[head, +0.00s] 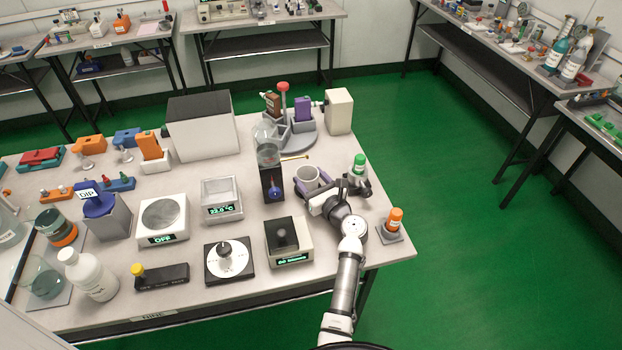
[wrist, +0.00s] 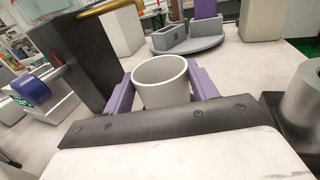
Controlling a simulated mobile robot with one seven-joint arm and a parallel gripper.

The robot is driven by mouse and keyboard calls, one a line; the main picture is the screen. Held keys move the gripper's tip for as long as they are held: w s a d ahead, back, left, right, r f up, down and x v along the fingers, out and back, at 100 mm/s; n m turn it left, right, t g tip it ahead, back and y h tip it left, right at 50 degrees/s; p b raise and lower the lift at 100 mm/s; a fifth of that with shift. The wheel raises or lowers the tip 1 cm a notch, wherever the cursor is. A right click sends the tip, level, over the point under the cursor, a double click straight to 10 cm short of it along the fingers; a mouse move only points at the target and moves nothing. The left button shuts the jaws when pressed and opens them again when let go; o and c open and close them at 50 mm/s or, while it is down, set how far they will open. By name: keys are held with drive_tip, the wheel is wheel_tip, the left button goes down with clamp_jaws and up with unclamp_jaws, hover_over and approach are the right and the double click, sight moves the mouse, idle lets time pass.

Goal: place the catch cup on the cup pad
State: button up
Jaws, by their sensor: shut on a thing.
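The catch cup is a plain pale grey, open-topped cup (head: 307,177). It sits between the purple fingers of my gripper (head: 312,184), which is shut on it. In the wrist view the cup (wrist: 161,82) is upright and looks empty, with a finger on each side. The cup is just right of a black dispenser stand (head: 271,184) with a glass vessel and a brass spout (head: 294,157). The spout ends above and left of the cup. I cannot make out the cup pad, nor whether the cup's base touches the table.
A grey round rack (head: 291,125) and a cream box (head: 339,110) stand behind. A device with a green display (head: 289,241) is in front.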

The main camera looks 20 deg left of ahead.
drive_tip(key=shift+f, duration=0.15)
drive_tip(key=o, duration=1.1)
drive_tip(key=shift+c, duration=0.2)
drive_tip(key=b+v, duration=0.2)
drive_tip(key=v, duration=1)
drive_tip(key=shift+s, duration=0.1)
